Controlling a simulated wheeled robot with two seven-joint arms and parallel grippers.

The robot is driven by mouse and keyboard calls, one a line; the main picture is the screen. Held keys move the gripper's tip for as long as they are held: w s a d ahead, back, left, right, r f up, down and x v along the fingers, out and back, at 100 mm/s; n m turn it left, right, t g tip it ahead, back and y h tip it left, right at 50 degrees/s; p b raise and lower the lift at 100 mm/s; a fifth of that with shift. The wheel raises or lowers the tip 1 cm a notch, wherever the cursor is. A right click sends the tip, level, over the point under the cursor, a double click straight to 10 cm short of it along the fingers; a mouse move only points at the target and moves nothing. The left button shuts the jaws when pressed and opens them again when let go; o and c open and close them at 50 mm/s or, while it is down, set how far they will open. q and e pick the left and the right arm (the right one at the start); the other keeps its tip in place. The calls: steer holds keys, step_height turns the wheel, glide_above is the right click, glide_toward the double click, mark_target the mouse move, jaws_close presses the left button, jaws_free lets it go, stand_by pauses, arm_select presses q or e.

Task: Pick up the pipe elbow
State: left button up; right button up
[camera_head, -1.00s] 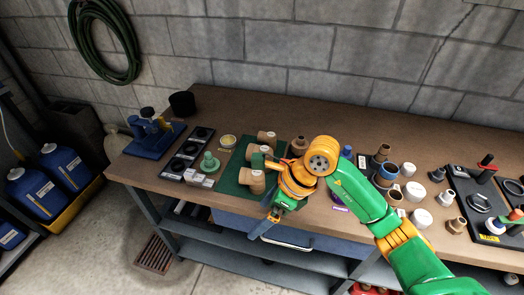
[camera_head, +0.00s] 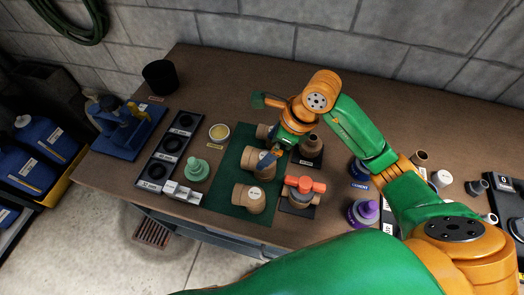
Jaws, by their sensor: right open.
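Several tan pipe elbows stand in a column on a dark green mat (camera_head: 228,187): a far one (camera_head: 262,131) partly hidden by my gripper, a middle one (camera_head: 252,160), and a near one (camera_head: 248,198). Each of the middle and near ones carries a pale label. My left gripper is not in view.
Left of the mat are a green fitting (camera_head: 195,170), a yellow-filled cup (camera_head: 219,132) and a black tray (camera_head: 158,168). A red-handled valve (camera_head: 303,190) and a dark-based fitting (camera_head: 311,146) stand to its right. A purple-capped can (camera_head: 363,212) is farther right.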

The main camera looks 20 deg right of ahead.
mark_target(264, 155)
steer(key=f, duration=0.1)
steer(key=a+f+p, duration=0.1)
steer(key=a+f, duration=0.1)
steer(key=f, duration=0.1)
steer(key=shift+s+a, duration=0.15)
steer(key=shift+s, duration=0.1)
steer(key=shift+w+f, duration=0.15)
steer(key=shift+f, duration=0.1)
steer(key=shift+w+f, duration=0.15)
steer(key=shift+w, duration=0.05)
steer(key=shift+s, duration=0.1)
steer(key=c, duration=1.4)
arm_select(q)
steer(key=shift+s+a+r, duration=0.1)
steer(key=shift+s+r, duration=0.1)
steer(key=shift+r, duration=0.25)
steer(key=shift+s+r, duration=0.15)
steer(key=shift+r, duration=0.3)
arm_select(e)
steer(key=shift+c, duration=0.4)
